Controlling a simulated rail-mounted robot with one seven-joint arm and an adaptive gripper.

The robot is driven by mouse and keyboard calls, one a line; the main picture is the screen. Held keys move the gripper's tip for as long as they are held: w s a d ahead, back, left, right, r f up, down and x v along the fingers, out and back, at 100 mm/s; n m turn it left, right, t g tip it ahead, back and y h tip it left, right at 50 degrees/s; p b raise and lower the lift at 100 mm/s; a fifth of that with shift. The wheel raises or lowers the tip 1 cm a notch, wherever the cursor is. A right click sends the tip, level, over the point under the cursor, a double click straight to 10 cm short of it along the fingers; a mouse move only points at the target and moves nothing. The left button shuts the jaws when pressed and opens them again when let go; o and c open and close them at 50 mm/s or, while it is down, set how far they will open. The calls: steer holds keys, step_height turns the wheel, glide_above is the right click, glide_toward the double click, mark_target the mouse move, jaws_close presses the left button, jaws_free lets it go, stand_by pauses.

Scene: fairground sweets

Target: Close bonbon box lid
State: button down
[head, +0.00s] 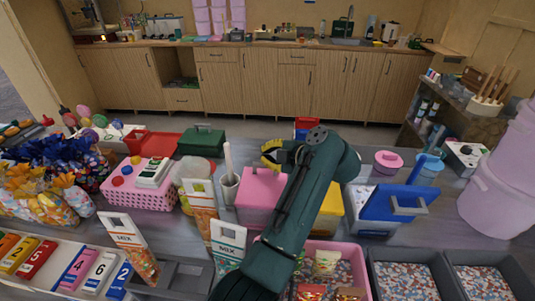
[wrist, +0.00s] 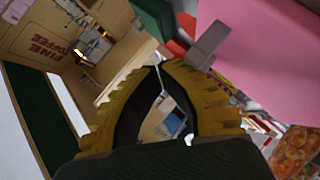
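A pink box (head: 262,187) stands on the counter near the middle, partly behind my arm. In the wrist view a pink panel (wrist: 265,50) with a grey handle (wrist: 208,45) fills the upper right, close beside my fingers. I cannot tell whether this panel is a raised lid. No label shows which box is the bonbon box. My gripper (head: 271,154) has yellow fingers and is just above and behind the pink box. In the wrist view my gripper (wrist: 158,68) has its fingertips almost together with nothing held between them.
A blue panel (head: 380,203) with a grey handle tilts over a box at right. A yellow box (head: 330,212) is beside my arm. A green box (head: 201,141), a pink basket (head: 140,197) and a cup (head: 229,188) stand left. Sweet bags (head: 130,245) and trays (head: 403,281) crowd the front.

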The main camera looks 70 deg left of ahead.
steer(key=shift+d+f, duration=0.15)
steer(key=shift+f, duration=0.05)
steer(key=v, duration=1.2)
steer(key=shift+r, duration=0.15)
